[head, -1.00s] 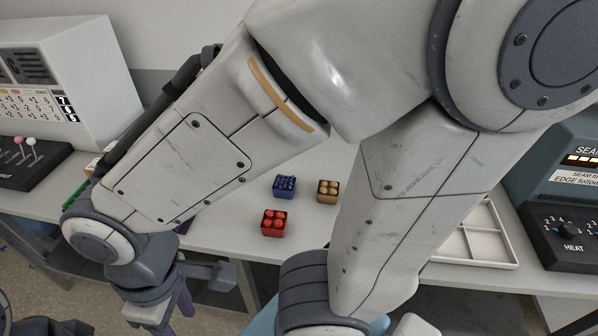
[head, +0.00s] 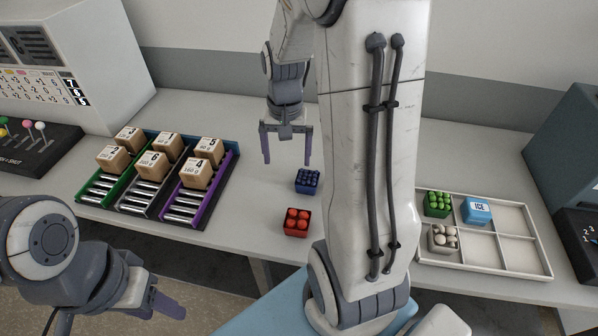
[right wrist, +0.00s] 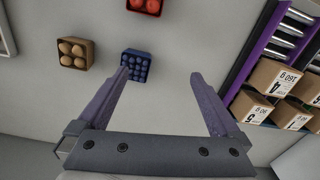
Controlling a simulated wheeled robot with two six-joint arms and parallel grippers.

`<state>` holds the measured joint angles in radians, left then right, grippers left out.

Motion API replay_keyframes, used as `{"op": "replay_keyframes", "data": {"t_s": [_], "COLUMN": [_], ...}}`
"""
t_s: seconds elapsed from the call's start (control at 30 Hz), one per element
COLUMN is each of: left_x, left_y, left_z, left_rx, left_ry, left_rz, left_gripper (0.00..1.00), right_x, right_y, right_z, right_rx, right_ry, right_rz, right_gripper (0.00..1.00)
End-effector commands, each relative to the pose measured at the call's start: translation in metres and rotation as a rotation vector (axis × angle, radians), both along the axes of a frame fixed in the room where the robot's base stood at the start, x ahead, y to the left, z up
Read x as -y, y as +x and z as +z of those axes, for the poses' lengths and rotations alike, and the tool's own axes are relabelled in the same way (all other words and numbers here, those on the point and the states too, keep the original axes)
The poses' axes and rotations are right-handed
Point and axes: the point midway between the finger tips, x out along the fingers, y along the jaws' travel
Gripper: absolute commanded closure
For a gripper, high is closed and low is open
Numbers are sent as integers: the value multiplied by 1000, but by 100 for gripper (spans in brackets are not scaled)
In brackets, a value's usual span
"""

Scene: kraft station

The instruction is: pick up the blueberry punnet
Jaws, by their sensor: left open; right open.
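The blueberry punnet (head: 307,182) is a small dark-blue box of blue berries on the grey table, in the middle of the head view. It also shows in the right wrist view (right wrist: 135,68), just beyond the left finger. My right gripper (head: 287,163) is open and empty, with its fingers pointing down, left of and behind the punnet. In the right wrist view the gap between its fingers (right wrist: 160,76) is empty, and the punnet is outside this gap to the left. My left gripper (head: 160,304) is open and empty at the lower left, in front of the table.
A red punnet (head: 297,222) sits in front of the blueberry one. A brown punnet (right wrist: 73,53) shows in the right wrist view; my arm hides it in the head view. Numbered boxes (head: 196,173) stand on roller lanes at left. A white divided tray (head: 522,254) is at right.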

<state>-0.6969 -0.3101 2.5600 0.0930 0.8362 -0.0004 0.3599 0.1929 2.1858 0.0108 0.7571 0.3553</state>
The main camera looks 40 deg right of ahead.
Motion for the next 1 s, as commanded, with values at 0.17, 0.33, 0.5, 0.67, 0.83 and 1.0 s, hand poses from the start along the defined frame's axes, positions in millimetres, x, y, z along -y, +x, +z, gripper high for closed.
{"op": "replay_keyframes", "data": {"t_s": [0.17,0.33,0.5,0.67,0.83,1.0], "left_x": [0,0,0,0,0,0], "left_y": [0,0,0,0,0,0], "left_z": [1,2,3,4,10,12], "left_rx": [0,0,0,0,0,0], "left_ry": [0,0,0,0,0,0], "left_rz": [0,0,0,0,0,0], "left_gripper": [50,50,50,50,50,50], "right_x": [44,50,49,50,55,56], "right_y": [-4,-6,-6,-6,-7,-6], "right_z": [-9,-32,-55,-65,-87,-109], "right_rx": [-9,-13,-13,-11,-14,-11], "right_ry": [-4,-2,-3,-3,-2,-3], "right_rz": [-154,-177,-174,-174,-175,-173], "right_gripper": [0,0,0,0,0,0]}}
